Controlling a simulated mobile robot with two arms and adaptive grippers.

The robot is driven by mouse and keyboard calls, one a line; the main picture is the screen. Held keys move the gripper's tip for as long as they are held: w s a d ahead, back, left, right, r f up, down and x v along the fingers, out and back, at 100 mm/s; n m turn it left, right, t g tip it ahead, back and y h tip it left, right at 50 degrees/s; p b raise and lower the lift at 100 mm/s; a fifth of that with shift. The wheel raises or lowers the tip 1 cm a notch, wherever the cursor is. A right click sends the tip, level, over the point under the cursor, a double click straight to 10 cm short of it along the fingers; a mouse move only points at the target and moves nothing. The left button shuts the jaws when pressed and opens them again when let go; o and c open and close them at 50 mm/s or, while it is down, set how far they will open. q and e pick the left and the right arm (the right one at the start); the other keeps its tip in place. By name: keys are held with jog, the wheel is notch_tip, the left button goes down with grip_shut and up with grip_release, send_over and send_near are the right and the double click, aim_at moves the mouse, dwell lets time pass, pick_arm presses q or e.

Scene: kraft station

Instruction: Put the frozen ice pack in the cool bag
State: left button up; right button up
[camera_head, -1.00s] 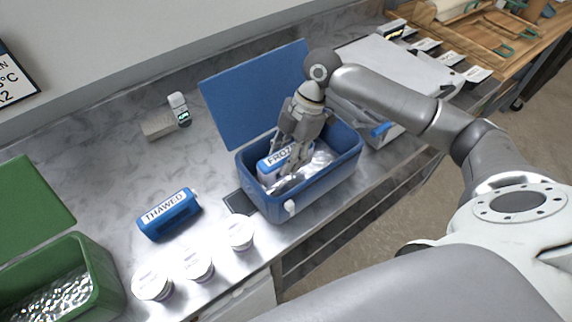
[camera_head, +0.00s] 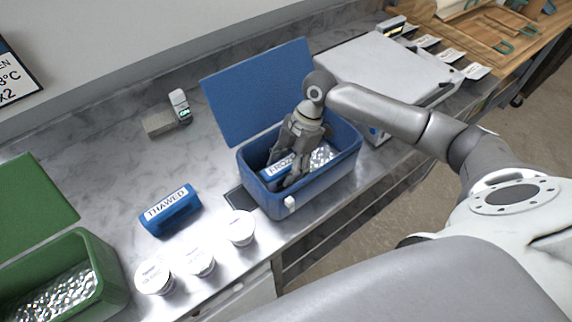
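The frozen ice pack (camera_head: 271,172), blue with a white label partly reading FROZ, lies low inside the blue cool bag (camera_head: 318,188). The bag's lid (camera_head: 258,90) stands open at the back. My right gripper (camera_head: 285,170) reaches down into the bag with its fingers apart, on either side of the pack. The fingers hide part of the pack, and I cannot tell whether they press on it. A second blue pack labelled THAWED (camera_head: 172,211) lies on the counter to the left. My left gripper is not in view.
An open green cool bag (camera_head: 100,280) with silvery lining stands at the lower left. Several white tubs (camera_head: 239,228) line the counter's front edge. A small device (camera_head: 180,106) on a grey block stands at the back. A white box (camera_head: 385,65) sits right of the blue bag.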

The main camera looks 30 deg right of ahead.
jog(key=shift+r, duration=0.15)
jog(key=shift+d+r, duration=0.15)
jog(key=shift+r, duration=0.1)
jog(key=b+v, duration=0.3)
jog(key=v, duration=0.8)
jog(key=shift+d+r, duration=0.1)
jog(key=shift+r, duration=0.1)
